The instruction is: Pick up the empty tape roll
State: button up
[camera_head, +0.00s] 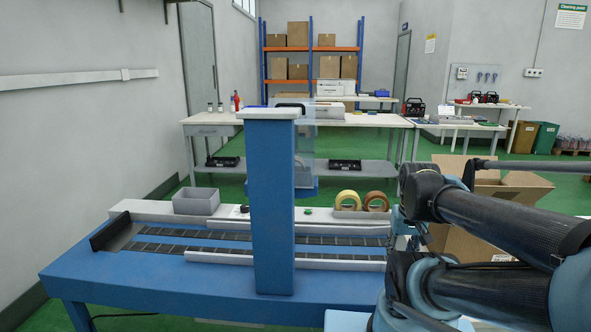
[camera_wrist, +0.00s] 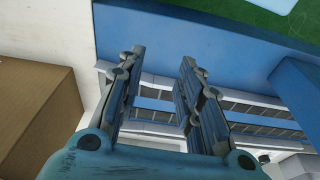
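Two tape rolls stand on edge side by side at the back of the blue conveyor bench in the head view: a yellowish one (camera_head: 347,201) and a brown one (camera_head: 376,202). I cannot tell from here which one is empty. My gripper (camera_wrist: 162,57) is open in the wrist view, with nothing between its fingers, above the blue bench (camera_wrist: 190,35) and its rails. No tape roll shows in the wrist view. In the head view my arm is at the right, just right of the rolls, and its gripper is not clearly visible.
A blue post (camera_head: 270,200) rises from the bench left of the rolls. A grey bin (camera_head: 196,201) sits at the bench's back left. An open cardboard box (camera_head: 490,187) stands behind my arm. A white worktable (camera_head: 350,119) is farther back.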

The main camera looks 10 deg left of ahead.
jog(key=shift+a, duration=0.15)
jog(key=o, duration=0.5)
jog(key=shift+s+r, duration=0.2)
jog(key=w+a+r+n+g+y, duration=0.2)
jog(key=w+a+r+n+y, duration=0.1)
jog(key=w+a+r+n, duration=1)
jog(key=w+a+r+n+g+y, duration=0.25)
jog(key=w+a+r+n, duration=0.35)
jog(key=w+a+r, duration=0.9)
jog(key=shift+y, duration=0.25)
jog(key=x, duration=1.1)
jog(key=shift+s+d+f, duration=0.25)
jog(key=shift+d+f, duration=0.1)
